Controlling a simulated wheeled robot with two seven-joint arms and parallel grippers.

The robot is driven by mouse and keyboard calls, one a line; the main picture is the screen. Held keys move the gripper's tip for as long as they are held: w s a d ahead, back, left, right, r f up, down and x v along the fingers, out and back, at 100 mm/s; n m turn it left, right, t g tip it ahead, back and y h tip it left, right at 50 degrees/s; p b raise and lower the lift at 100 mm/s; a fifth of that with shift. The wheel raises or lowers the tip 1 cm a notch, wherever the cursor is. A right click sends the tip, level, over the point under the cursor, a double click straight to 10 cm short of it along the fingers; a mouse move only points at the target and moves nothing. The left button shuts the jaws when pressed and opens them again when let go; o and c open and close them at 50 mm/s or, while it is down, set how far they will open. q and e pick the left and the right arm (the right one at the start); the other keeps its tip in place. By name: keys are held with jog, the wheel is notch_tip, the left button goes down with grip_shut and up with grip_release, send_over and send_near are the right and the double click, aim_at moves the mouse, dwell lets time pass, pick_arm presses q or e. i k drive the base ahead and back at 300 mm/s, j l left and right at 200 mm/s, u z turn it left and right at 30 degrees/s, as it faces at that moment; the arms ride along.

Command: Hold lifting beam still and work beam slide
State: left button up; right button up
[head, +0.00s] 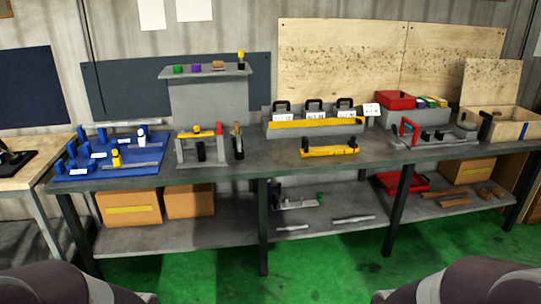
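A yellow beam (330,152) with small dark parts at its ends lies on the front of the grey workbench (285,160), right of the middle. It looks like the lifting beam; its slide is too small to make out. Behind it, a longer yellow bar (316,123) runs along the front of a grey rack with black handles and white labels. Neither of my grippers is in view. Only dark rounded parts of my own body show at the bottom left and bottom right corners, well away from the beam.
A blue tray (75,172) with fixtures stands on the left of the bench. A grey stand (202,150) is left of the middle. A grey-and-red fixture (430,138) and a wooden box (512,128) are to the right. Bare bench top lies around the beam's front.

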aim_at(352, 143)
jog(key=i+z, duration=0.35)
jog(key=i, duration=0.2)
jog(key=i+j+z, duration=0.35)
jog(key=i, duration=0.15)
jog(key=l, duration=0.1)
